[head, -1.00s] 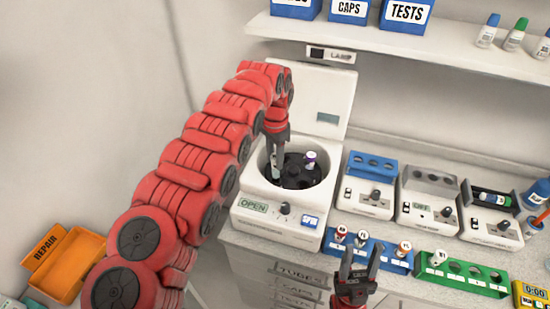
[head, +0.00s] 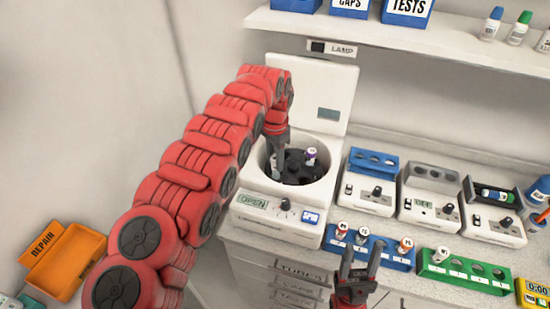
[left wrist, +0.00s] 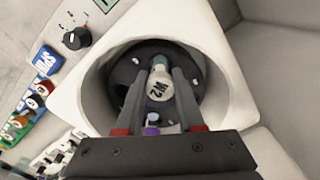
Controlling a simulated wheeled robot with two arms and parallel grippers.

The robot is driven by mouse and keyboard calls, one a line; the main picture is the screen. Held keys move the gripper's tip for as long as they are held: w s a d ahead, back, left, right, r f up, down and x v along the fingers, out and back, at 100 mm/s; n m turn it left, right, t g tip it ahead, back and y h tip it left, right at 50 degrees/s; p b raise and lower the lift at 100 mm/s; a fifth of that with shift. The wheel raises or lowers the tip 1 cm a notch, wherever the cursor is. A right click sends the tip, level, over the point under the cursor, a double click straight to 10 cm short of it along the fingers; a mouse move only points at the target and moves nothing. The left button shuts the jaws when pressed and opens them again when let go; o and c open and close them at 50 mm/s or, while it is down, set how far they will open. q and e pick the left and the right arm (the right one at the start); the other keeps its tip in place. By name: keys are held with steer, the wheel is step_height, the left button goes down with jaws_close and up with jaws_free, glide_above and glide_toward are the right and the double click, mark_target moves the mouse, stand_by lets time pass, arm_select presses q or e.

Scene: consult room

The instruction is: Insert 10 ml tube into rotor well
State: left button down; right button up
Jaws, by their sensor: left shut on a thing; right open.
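The centrifuge (head: 250,213) stands open with its lid raised, and its dark rotor (head: 298,168) shows inside the bowl. My left gripper (head: 277,168) reaches into the left side of the bowl. In the left wrist view it is shut on a tube with a pale cap marked W2 (left wrist: 160,86), over the rotor. Whether the tube's lower end is inside a well is hidden. A purple-capped tube (head: 310,155) stands in the rotor's right side; its purple part also shows in the left wrist view (left wrist: 152,118). My right gripper (head: 358,262) is open and empty in front of the counter.
A blue rack (head: 372,257) holds several capped tubes; a green rack (head: 465,272) beside it holds one at its left end. Several small machines (head: 428,208) stand right of the centrifuge. A shelf (head: 400,42) hangs above. An orange REPAIR bin (head: 78,262) is at lower left.

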arm_select(q)
steer(key=shift+f+b, duration=0.55)
steer(key=shift+f, duration=0.6)
steer(key=shift+c, duration=2.2)
jaws_free()
